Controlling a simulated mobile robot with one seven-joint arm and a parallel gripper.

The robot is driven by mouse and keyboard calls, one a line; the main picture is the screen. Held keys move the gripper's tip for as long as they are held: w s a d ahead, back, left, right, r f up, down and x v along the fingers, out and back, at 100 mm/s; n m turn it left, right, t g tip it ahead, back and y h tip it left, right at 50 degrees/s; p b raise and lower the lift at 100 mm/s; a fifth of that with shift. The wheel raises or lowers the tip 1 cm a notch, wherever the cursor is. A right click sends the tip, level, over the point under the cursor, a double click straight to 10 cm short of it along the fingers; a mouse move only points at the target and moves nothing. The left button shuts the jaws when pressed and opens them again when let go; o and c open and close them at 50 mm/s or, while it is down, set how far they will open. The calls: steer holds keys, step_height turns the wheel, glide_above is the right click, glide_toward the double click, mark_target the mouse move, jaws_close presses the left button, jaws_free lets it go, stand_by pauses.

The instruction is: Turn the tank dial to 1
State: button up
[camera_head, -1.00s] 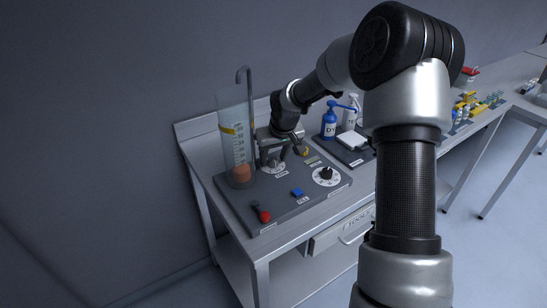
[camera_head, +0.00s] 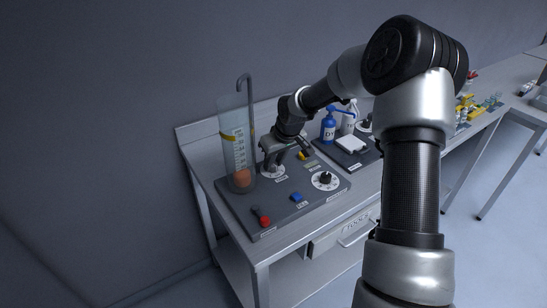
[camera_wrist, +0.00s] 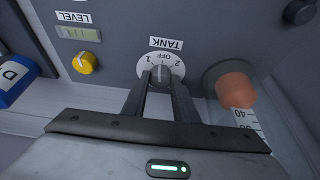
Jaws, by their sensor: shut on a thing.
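The tank dial (camera_wrist: 160,66) is a round white plate with a grey knob, marked 1, OFF and 2, under an upside-down TANK label (camera_wrist: 166,43) in the wrist view. My gripper (camera_wrist: 160,80) is shut on the knob, one finger on each side. The knob lies roughly in line with OFF; its exact pointer direction is hard to tell. In the head view the dial plate (camera_head: 272,173) shows beneath my gripper (camera_head: 271,164), beside the clear cylinder, and the knob is mostly hidden.
The clear cylinder (camera_head: 232,135) with an orange lump (camera_head: 242,178) stands close left of the dial. A black-and-white dial (camera_head: 324,181), blue switch (camera_head: 297,197) and red lever (camera_head: 263,217) share the panel. A yellow knob (camera_wrist: 85,62) and bottles (camera_head: 328,126) are nearby.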

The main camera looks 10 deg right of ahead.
steer(key=n+p, duration=0.1)
steer(key=n+y+p, duration=0.1)
steer(key=n, duration=0.1)
steer(key=shift+w+d+r+g, duration=0.1)
steer(key=shift+d+r+g, duration=0.05)
steer(key=shift+g, duration=0.15)
steer(key=shift+w+n+g+y+p, duration=0.1)
steer(key=shift+n+g+y+p, duration=0.4)
steer(key=shift+n, duration=1.4)
steer(key=o, duration=1.1)
steer(key=shift+c, duration=0.2)
steer(key=v, duration=1.7)
steer(key=shift+d+r, duration=0.1)
steer(key=shift+r, duration=0.05)
